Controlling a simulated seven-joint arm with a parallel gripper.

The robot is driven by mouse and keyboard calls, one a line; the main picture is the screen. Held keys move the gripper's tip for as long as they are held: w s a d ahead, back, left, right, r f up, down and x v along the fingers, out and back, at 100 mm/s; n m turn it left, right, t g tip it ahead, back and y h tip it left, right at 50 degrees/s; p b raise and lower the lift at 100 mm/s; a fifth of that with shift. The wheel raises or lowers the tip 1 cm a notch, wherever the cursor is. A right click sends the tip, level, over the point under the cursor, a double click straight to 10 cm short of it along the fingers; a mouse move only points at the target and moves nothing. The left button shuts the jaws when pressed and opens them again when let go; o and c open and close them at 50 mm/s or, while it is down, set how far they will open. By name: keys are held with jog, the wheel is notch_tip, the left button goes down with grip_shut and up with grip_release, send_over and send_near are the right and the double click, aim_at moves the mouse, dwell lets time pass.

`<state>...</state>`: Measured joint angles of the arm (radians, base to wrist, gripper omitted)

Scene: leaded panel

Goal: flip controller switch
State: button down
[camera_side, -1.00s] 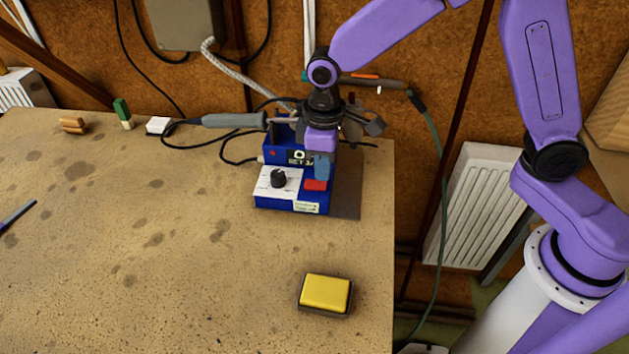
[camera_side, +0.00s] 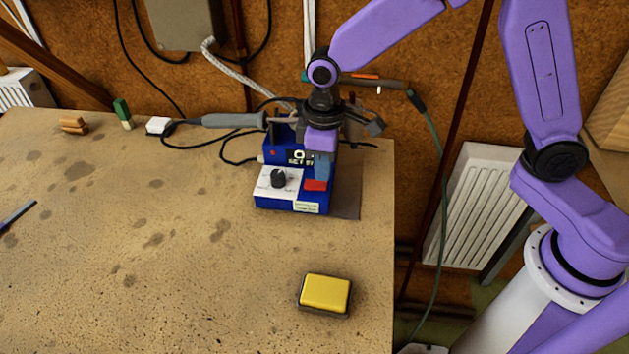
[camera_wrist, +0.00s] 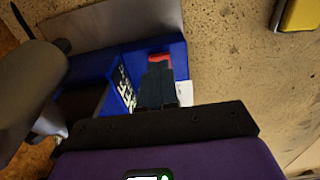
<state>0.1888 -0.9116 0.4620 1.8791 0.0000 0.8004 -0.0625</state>
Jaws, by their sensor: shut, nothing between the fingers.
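The blue controller (camera_side: 265,200) stands at the back right of the table, with a white dial plate and a black knob (camera_side: 278,178) on its front top. The red switch (camera_side: 315,185) is right of the knob. My gripper (camera_side: 321,178) is shut and points down at the switch; its fingertips look to be at or just above it. In the wrist view the dark fingers (camera_wrist: 157,84) overlap part of the red switch (camera_wrist: 160,58), so I cannot tell whether they touch it or which way it is tipped.
A grey-handled soldering iron (camera_side: 230,120) lies across the left of the controller with its cable. A yellow sponge in a dark tray (camera_side: 325,292) is near the front right. The table (camera_side: 120,230) is mostly clear at left and front.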

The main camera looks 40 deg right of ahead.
aim_at(323, 183)
jog(key=shift+f, duration=0.95)
dwell(1.0)
jog(key=shift+r, duration=3.5)
jog(key=s+d+r+n, duration=0.1)
jog(key=s+d, duration=0.7)
jog(key=s, duration=0.4)
jog(key=s+d+n, duration=0.2)
jog(key=s+d, duration=0.6)
jog(key=s, duration=0.4)
jog(key=shift+d+r+n, duration=0.15)
jog(key=shift+r+n, duration=0.15)
jog(key=shift+r, duration=0.05)
